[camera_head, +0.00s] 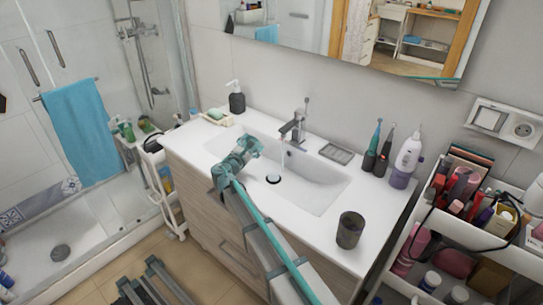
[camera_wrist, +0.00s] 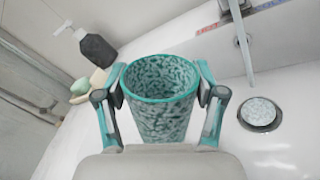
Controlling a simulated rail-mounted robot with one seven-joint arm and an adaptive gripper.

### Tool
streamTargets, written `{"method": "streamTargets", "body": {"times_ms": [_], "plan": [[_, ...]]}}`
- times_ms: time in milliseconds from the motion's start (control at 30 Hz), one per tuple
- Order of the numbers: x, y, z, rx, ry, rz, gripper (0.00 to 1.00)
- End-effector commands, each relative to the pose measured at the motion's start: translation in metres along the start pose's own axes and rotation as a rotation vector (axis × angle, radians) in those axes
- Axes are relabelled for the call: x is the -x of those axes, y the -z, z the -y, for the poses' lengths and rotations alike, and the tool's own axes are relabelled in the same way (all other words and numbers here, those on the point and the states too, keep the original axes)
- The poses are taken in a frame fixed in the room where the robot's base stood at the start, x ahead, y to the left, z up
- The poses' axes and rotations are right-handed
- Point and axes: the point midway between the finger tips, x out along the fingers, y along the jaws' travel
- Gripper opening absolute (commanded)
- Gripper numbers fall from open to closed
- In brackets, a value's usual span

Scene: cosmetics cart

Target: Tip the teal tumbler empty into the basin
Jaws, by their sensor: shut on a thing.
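The teal tumbler (camera_wrist: 160,108) has a mottled wall and a plain teal rim. In the wrist view it stands between the two fingers of my gripper (camera_wrist: 163,98), which press on it from both sides. Its open mouth faces up toward the camera; I cannot tell whether anything is inside. In the head view my gripper (camera_head: 238,158) is over the left part of the white basin (camera_head: 325,190), and the tumbler is hard to tell apart from it there. The drain (camera_wrist: 259,112) lies right of the tumbler in the wrist view.
The tap (camera_head: 293,126) stands behind the basin, with a thin stream falling from it. A soap dispenser (camera_head: 237,98) stands at the back left. A dark cup (camera_head: 349,230) stands on the counter at the front right. A toothbrush (camera_head: 373,145) and a water flosser (camera_head: 405,160) stand at the right.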

Motion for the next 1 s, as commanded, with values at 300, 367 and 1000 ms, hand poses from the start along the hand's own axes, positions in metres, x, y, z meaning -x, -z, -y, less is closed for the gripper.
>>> {"method": "streamTargets", "body": {"times_ms": [300, 367, 1000], "plan": [[0.003, 0.010, -0.033, 0.303, 0.000, 0.040, 0.34], [0.004, 0.010, -0.037, 0.344, 0.001, 0.045, 0.34], [0.006, 0.027, -0.047, 0.549, 0.001, 0.073, 0.34]]}}
